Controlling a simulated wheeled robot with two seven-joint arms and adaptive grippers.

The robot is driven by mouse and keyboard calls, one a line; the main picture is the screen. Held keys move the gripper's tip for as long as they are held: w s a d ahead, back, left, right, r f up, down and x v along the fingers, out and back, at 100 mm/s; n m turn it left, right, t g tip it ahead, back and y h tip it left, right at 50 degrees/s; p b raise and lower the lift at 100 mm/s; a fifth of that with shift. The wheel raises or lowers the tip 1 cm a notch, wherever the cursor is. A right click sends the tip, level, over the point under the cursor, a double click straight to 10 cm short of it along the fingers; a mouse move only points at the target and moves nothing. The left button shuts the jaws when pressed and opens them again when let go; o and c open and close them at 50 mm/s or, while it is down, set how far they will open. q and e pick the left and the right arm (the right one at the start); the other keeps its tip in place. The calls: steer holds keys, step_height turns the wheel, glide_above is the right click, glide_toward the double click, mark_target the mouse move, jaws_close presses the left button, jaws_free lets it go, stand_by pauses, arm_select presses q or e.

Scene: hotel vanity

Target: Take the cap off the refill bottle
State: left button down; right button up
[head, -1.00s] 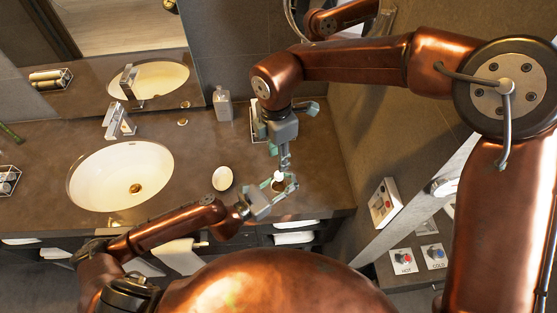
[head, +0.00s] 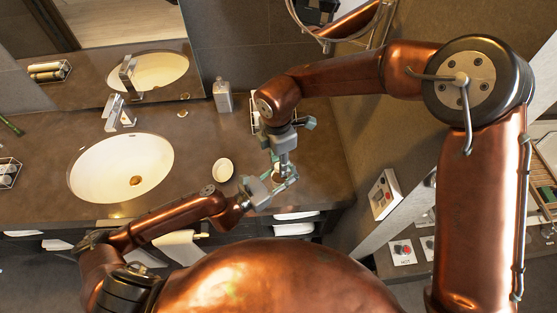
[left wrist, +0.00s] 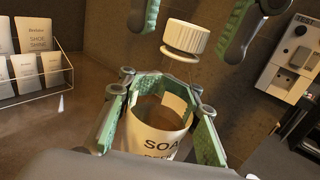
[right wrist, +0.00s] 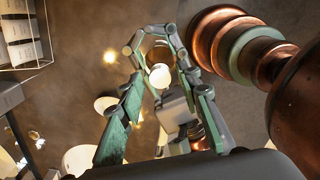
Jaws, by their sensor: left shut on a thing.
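The refill bottle (left wrist: 157,135), a pale container with a dark "SOA…" label, stands open at the top in the left wrist view. My left gripper (left wrist: 160,95) is shut around its sides; it also shows in the head view (head: 284,183). The white ribbed cap (left wrist: 186,38) is tilted and clear above the bottle mouth. It sits between the spread fingers of my right gripper (left wrist: 190,20), with no clear contact on either side. In the right wrist view the cap (right wrist: 160,75) shows between those fingers; the bottle is partly hidden.
A round white dish (head: 222,169) and the sink (head: 120,168) lie left of the grippers on the brown counter. A grey dispenser (head: 222,96) stands at the back. A wire rack with cards (left wrist: 35,65) is behind the bottle. A wall panel (left wrist: 290,60) is to the right.

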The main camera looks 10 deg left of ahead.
jaws_close()
steer(key=shift+o, duration=0.7)
jaws_free()
steer(key=shift+r, duration=0.1)
step_height(320, 180, up, 8)
steer(key=shift+a+f, duration=0.1)
steer(key=shift+f, duration=0.15)
steer(key=shift+c, duration=0.4)
steer(key=shift+s, duration=0.15)
steer(key=shift+f, duration=3.85)
steer(key=shift+c, duration=0.3)
jaws_close()
